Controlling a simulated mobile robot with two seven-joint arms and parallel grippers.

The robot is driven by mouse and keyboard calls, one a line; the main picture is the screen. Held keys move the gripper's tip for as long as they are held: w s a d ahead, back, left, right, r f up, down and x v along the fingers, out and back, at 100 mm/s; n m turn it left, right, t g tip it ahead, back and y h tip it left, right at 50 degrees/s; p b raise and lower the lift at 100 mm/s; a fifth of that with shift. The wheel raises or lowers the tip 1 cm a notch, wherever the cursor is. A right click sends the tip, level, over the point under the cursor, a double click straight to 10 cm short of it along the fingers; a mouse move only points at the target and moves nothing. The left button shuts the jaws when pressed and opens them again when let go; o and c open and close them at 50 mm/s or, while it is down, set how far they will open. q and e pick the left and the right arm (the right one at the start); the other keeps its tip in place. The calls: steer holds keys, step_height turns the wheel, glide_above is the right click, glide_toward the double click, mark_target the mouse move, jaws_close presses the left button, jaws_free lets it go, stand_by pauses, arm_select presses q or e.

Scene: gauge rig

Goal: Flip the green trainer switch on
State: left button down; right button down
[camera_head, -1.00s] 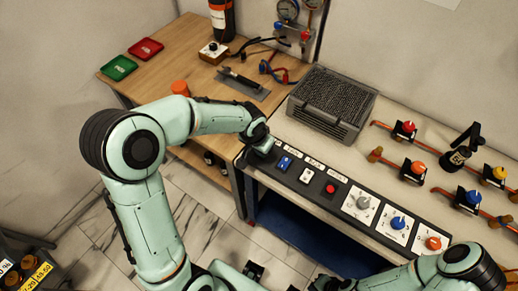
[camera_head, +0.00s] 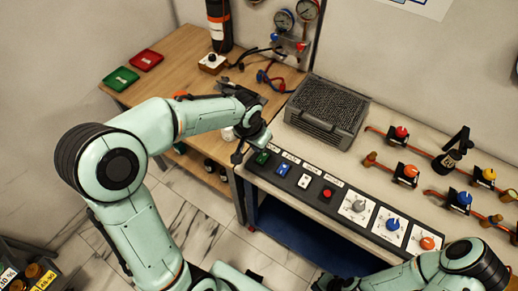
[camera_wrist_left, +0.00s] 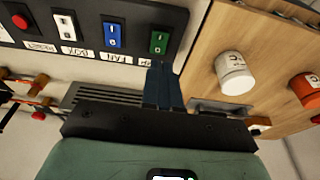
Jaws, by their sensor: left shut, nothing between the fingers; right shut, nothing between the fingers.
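The green switch (camera_head: 262,158) is at the left end of the dark switch panel on the right-hand bench. It also shows in the left wrist view (camera_wrist_left: 159,42), just beyond my fingertips; which side is pressed I cannot tell. My left gripper (camera_head: 238,155) is shut and empty, just left of the switch. In the left wrist view its closed fingers (camera_wrist_left: 163,70) point at the switch's lower edge; whether they touch it I cannot tell. My right gripper (camera_head: 323,282) is shut at the bottom edge, partly cut off, away from the panel.
A blue switch (camera_head: 283,169), a white switch (camera_head: 304,181) and a red button (camera_head: 327,193) follow along the panel, then several knobs. A grey vented box (camera_head: 327,108) stands behind the panel. A wooden table (camera_head: 180,72) adjoins at left, with a white cylinder (camera_wrist_left: 234,73) near my left gripper.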

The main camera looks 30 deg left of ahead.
arm_select(q)
steer(key=s+r, duration=0.1)
steer(key=r, duration=0.2)
steer(key=s+r, duration=0.1)
steer(key=shift+s+a+r, duration=0.1)
steer(key=shift+s+r, duration=0.25)
steer(key=shift+r, duration=0.05)
